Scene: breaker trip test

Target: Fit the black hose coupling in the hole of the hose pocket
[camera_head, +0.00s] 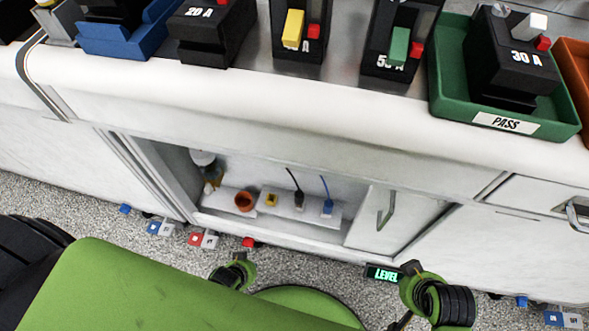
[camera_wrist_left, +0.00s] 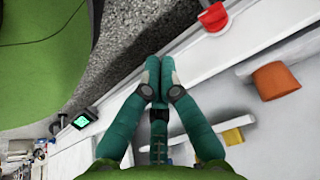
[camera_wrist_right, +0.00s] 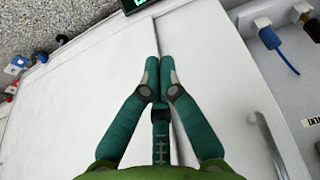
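The black hose coupling (camera_head: 299,199) stands in the low open cabinet bay, its black hose rising from it. A blue coupling (camera_head: 327,206) with a blue hose stands to its right; it also shows in the right wrist view (camera_wrist_right: 269,38). I cannot tell which part is the hose pocket or see its hole clearly. My left gripper (camera_wrist_left: 160,62) is shut and empty near the cabinet's lower edge, beside an orange-brown cup (camera_wrist_left: 275,80). My right gripper (camera_wrist_right: 158,62) is shut and empty in front of the white cabinet door (camera_wrist_right: 190,35).
A yellow piece (camera_head: 271,199) stands left of the black coupling. The cabinet door (camera_head: 393,225) with its handle bounds the bay on the right. Breakers and a green PASS tray (camera_head: 455,105) stand on the counter above. A lit LEVEL display (camera_head: 384,274) is low in front.

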